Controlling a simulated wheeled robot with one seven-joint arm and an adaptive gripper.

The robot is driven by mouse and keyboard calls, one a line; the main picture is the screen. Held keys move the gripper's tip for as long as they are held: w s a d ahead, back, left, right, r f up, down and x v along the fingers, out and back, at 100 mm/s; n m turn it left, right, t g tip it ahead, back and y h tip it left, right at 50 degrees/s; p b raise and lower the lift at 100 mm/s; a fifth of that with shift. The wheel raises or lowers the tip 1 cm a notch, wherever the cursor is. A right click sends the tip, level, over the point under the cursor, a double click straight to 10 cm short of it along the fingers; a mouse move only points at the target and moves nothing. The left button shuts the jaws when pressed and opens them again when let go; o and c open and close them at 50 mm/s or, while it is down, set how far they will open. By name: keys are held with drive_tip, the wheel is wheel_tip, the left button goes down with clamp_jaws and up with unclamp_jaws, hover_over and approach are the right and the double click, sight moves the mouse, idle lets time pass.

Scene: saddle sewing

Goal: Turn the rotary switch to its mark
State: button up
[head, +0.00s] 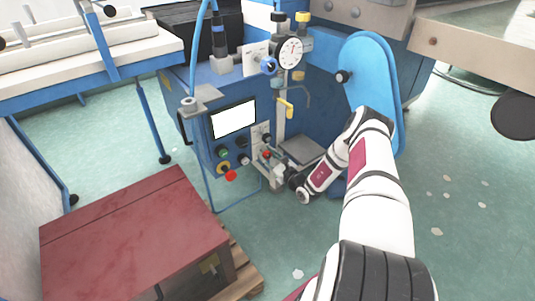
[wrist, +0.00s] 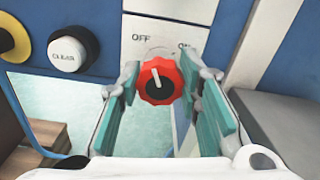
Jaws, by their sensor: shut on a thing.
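The rotary switch (wrist: 158,88) is a red scalloped knob with a dark centre and a white pointer line. It sits on a white plate (wrist: 183,10) marked OFF at the left and ON at the right, the latter partly hidden. The pointer points nearly straight up, leaning slightly left, between the two labels. My gripper (wrist: 167,77) has its teal-padded fingers on both sides of the knob, shut on it at the fingertips. In the head view the small red knob (head: 266,154) shows at the lower right of the blue machine's panel, with my gripper at it.
A white CLEAR button (wrist: 67,50) and a yellow-ringed button (wrist: 12,40) are left of the switch. In the head view a red emergency button (head: 230,176) juts from the panel below the screen (head: 234,119). A grey plate (head: 303,150) lies close right of my gripper.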

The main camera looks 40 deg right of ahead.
drive_tip(key=shift+n+p, duration=0.7)
drive_tip(key=shift+n, duration=1.3)
drive_tip(key=o, duration=1.1)
drive_tip(key=shift+o, duration=0.2)
drive_tip(key=s, duration=1.2)
drive_tip(key=shift+d, duration=0.2)
